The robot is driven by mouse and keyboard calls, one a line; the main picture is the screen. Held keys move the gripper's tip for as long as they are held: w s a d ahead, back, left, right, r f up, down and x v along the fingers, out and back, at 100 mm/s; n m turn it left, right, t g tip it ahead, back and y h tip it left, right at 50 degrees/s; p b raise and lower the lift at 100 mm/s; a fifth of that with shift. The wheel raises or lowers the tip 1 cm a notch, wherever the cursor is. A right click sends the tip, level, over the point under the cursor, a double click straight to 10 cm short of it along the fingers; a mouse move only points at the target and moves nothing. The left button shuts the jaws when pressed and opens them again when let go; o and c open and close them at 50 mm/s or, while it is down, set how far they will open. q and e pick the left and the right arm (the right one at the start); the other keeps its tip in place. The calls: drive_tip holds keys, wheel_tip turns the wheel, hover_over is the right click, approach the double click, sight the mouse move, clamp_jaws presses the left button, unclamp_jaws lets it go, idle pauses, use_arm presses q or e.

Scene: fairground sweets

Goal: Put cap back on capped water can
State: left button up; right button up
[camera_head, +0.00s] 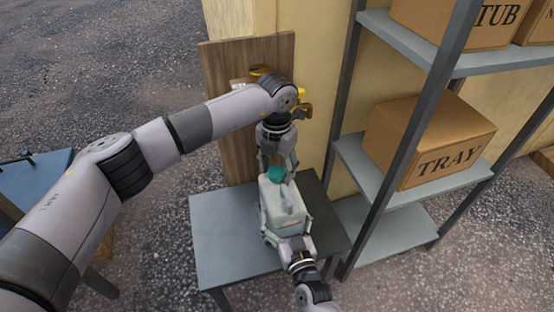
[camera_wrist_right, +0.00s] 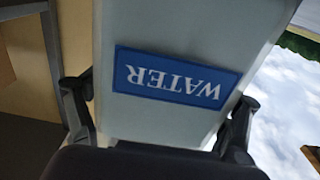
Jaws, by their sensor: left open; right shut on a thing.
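The whitish water can (camera_head: 272,212) is at the small grey table, and its blue WATER label shows upside down in the right wrist view (camera_wrist_right: 175,78). My right gripper (camera_head: 287,232) is shut on the can, with a finger on each side of it in the right wrist view (camera_wrist_right: 158,118). The teal cap (camera_head: 276,174) is at the top of the can, at the far end in the head view. My left gripper (camera_head: 277,164) is open, with its fingertips close around the cap. I cannot tell whether the cap is fully seated or whether the can touches the table.
The grey table (camera_head: 222,240) is bare on its left side. A wooden board (camera_head: 220,110) stands behind it, with yellow items near my left wrist. A metal shelf unit (camera_head: 405,190) at the right holds a TRAY box (camera_head: 425,140) and a TUB box (camera_head: 450,20).

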use_arm(q)
drive_tip(key=shift+c, duration=0.3)
use_arm(e)
drive_tip(key=shift+w+r, duration=0.2)
drive_tip(key=shift+r, duration=0.1)
use_arm(q)
drive_tip(key=shift+d, duration=0.1)
drive_tip(key=c, duration=1.1)
drive_tip(key=o, duration=1.3)
drive_tip(key=shift+o, duration=0.2)
wheel_tip(320, 180, up, 12)
drive_tip(key=shift+s, duration=0.15)
